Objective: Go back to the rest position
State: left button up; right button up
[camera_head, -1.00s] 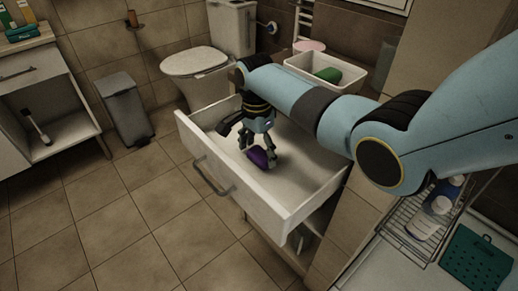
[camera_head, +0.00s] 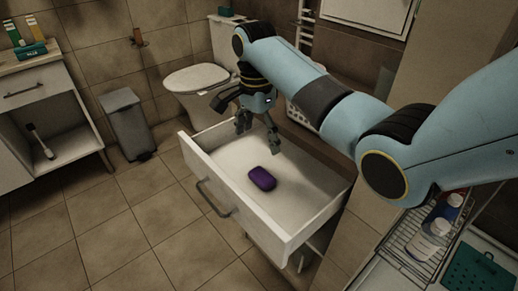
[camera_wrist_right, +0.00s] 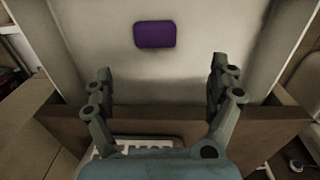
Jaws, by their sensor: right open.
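My right gripper (camera_head: 258,127) hangs above the back part of an open white drawer (camera_head: 224,206). Its fingers are spread and empty, as the right wrist view (camera_wrist_right: 160,80) also shows. A purple object like a soap bar or small case (camera_head: 262,179) lies on the drawer floor, in front of and below the gripper, apart from it. It also shows in the right wrist view (camera_wrist_right: 155,34), beyond the fingertips. My left gripper is not in any view.
A toilet (camera_head: 196,80) and a grey bin (camera_head: 128,124) stand at the back left. An open cabinet (camera_head: 40,95) is at the far left. A wire rack with bottles (camera_head: 428,240) and a green mat (camera_head: 478,270) are at the lower right. The tiled floor at left is clear.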

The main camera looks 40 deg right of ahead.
jog(key=shift+r, duration=0.5)
jog(key=shift+s, duration=0.1)
